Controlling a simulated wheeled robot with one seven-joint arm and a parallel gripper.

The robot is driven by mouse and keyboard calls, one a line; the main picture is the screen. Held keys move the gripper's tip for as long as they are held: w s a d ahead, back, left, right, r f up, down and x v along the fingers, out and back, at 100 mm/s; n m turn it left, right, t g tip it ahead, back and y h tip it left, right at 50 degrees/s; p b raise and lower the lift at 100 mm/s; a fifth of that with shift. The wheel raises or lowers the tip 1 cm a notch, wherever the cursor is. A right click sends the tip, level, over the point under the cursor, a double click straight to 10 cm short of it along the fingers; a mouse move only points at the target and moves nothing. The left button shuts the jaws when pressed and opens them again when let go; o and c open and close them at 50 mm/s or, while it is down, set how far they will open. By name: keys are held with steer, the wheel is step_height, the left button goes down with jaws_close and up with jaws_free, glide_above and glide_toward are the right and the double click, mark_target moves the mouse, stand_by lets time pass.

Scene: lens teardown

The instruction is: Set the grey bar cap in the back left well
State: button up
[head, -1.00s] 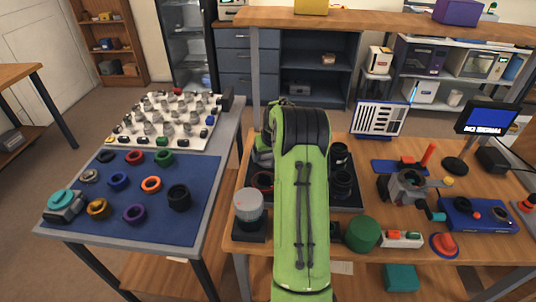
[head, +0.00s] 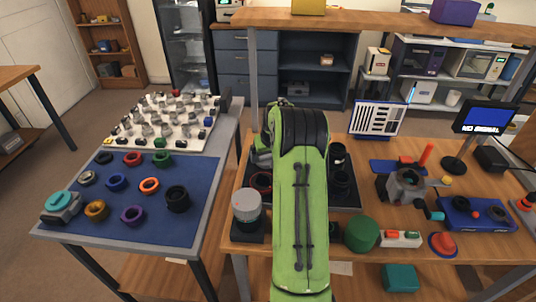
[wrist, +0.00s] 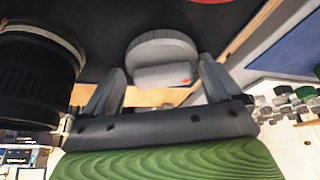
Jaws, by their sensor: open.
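The grey bar cap (wrist: 162,48), a round disc with a raised bar and a small orange mark, shows in the wrist view at the black tray (wrist: 105,25). I cannot tell whether it sits in a well. My gripper (wrist: 163,70) is open, with one fingertip on each side of the bar; I cannot tell whether they touch it. In the head view my green arm hides the gripper, the cap and the middle of the tray (head: 348,205). The back left well is not clearly visible.
A black lens barrel (wrist: 35,75) stands close beside one finger. A grey-topped cylinder (head: 246,205) and a green cylinder (head: 362,235) flank my arm. The left table has a blue mat (head: 150,215) with several rings and a white board (head: 150,140) of small parts.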

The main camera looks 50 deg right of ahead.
steer(key=p+v, duration=0.3)
steer(key=v, duration=1.2)
steer(key=shift+r, duration=0.35)
steer(key=shift+s, duration=0.1)
